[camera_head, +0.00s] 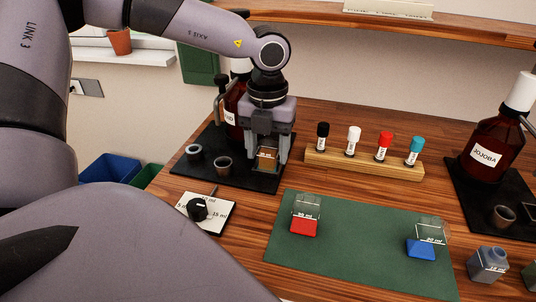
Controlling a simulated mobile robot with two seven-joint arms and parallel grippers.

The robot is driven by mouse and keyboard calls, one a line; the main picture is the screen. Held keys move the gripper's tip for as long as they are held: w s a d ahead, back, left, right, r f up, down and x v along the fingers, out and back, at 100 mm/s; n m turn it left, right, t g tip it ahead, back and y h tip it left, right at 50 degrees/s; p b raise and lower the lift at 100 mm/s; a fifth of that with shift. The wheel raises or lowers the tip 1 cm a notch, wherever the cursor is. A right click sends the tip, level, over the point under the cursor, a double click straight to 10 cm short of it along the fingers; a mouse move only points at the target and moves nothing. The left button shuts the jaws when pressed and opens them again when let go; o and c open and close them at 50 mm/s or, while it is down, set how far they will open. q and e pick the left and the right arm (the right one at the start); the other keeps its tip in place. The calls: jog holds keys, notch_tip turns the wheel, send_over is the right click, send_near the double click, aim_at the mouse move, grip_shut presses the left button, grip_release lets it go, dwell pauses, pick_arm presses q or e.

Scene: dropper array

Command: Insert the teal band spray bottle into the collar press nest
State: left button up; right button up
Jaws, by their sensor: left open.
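My left gripper (267,154) points down over the left black plate (232,180), with its fingers apart. A small square bottle (266,160) with amber contents and a label stands between or just behind the fingers; I cannot tell if they touch it. No teal band shows on it. A teal-capped vial (415,151) stands at the right end of the wooden rack (350,166), beside red-, white- and black-capped vials. I cannot identify the collar press nest for certain. My right gripper is not in view.
A green mat (345,262) bears clear bottles with a red base (303,226) and a blue base (420,249). Small cups and a large brown bottle (233,105) stand close to the gripper. A black knob (198,207) is in front. A jojoba bottle (492,140) stands right.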

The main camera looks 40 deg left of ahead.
pick_arm(q)
jog(key=c, duration=0.7)
jog(key=shift+o, duration=0.2)
jog(key=shift+r+p, duration=0.4)
jog(key=shift+r, duration=0.5)
jog(key=shift+r+p, duration=0.7)
jog(key=shift+r, duration=1)
